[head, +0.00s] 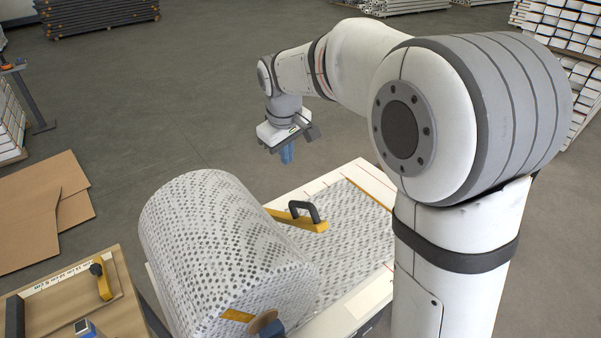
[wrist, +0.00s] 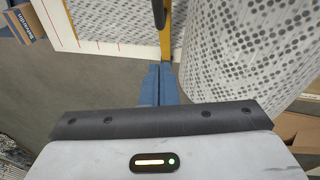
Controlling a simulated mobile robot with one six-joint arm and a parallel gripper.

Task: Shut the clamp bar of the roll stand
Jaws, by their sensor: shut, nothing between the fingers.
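The roll stand holds a large roll (head: 215,250) of white, grey-dotted sheet, with a length of sheet lying flat on its white bed (head: 375,290). The yellow clamp bar (head: 315,226) with a black handle (head: 304,208) shows beside the roll, over the sheet. The roll hides part of the bar, so I cannot tell its exact angle. The bar (wrist: 166,40) and part of its handle (wrist: 158,12) also show at the top of the wrist view. My gripper (head: 287,155) has blue fingers pointing down, shut and empty, beyond the bed's far edge. In the wrist view, its fingertips (wrist: 160,70) appear close to the bar's end.
A bench (head: 125,290) with a yellow-handled tool (head: 102,280) stands at the lower left. Flat cardboard (head: 40,215) lies behind it. Stacked goods (head: 565,25) stand at the upper right. The floor (head: 190,100) behind the stand is clear.

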